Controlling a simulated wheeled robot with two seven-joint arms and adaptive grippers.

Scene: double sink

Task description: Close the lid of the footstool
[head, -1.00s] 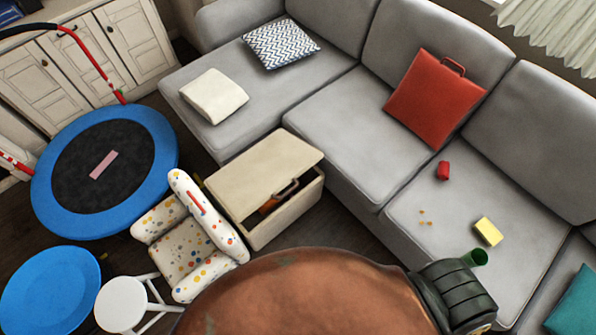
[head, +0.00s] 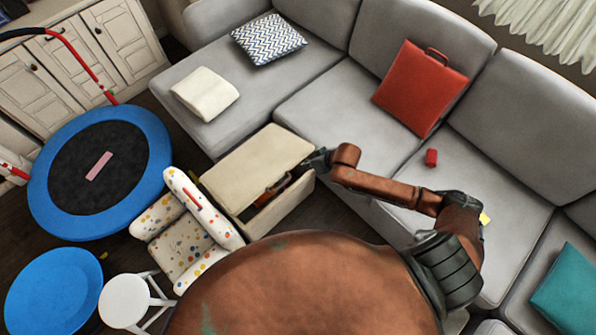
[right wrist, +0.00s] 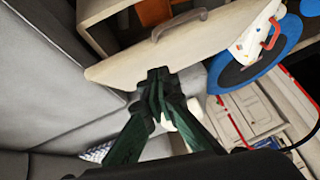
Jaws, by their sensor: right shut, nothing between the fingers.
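The footstool (head: 283,207) is a cream box between the sofa and the spotted armchair. Its cream lid (head: 255,160) is tilted, with a dark gap along the front side; a brown handle (head: 272,190) and something orange-brown show there. My right gripper (head: 308,163) is shut and empty at the lid's right corner. In the right wrist view, the gripper's closed fingertips (right wrist: 158,75) overlap the edge of the lid (right wrist: 215,42), with the handle (right wrist: 180,24) just beyond. I cannot tell whether they touch it. My left gripper is out of view.
The grey sofa (head: 320,110) lies close behind and right of the footstool. The spotted armchair (head: 185,245) stands close to its left. A blue trampoline (head: 150,150), a white stool (head: 122,300) and a blue round seat (head: 50,290) stand farther left.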

